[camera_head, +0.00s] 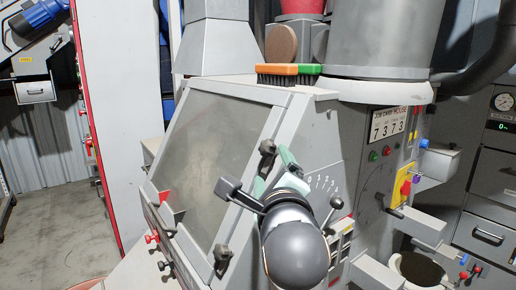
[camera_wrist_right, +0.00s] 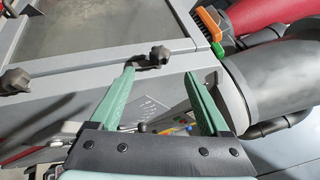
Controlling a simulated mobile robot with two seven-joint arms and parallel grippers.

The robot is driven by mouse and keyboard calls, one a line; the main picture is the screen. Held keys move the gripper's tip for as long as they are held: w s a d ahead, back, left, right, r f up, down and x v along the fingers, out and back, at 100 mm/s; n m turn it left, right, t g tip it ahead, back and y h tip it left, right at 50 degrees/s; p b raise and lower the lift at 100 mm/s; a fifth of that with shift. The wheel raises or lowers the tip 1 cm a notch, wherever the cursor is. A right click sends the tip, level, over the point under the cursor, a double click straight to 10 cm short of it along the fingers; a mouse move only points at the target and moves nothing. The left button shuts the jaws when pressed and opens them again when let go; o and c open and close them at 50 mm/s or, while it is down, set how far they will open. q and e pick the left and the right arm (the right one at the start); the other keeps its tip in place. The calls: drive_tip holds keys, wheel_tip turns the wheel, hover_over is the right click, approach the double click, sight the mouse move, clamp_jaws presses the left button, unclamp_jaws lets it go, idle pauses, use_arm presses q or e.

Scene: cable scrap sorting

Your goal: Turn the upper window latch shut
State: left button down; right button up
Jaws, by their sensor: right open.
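The upper window latch (camera_head: 267,147) is a dark knobbed piece at the upper right of the window frame in the head view. It also shows in the right wrist view (camera_wrist_right: 158,56), just beyond the fingertips and closer to the left finger. The sloped grey window (camera_head: 205,143) lies flat in its frame. A lower latch (camera_head: 222,256) sits farther down the same frame edge. My right gripper (camera_head: 273,168) is open, its green fingers spread beside the upper latch. In the right wrist view the gripper (camera_wrist_right: 160,72) has nothing between its fingers; contact with the latch cannot be told. My left gripper is out of view.
A brush (camera_head: 290,70) with an orange and green back lies on the machine top above the latch. A side panel with a counter (camera_head: 389,125) and buttons stands to the right. Large grey ducts rise behind. Open floor (camera_head: 55,195) shows at left.

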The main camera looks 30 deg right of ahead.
sight(267, 151)
drive_tip(key=p+x, duration=0.1)
drive_tip(key=x, duration=1.1)
drive_tip(key=shift+w+d+p, duration=0.1)
drive_tip(key=shift+d+p, duration=0.15)
drive_tip(key=shift+p, duration=0.1)
clamp_jaws()
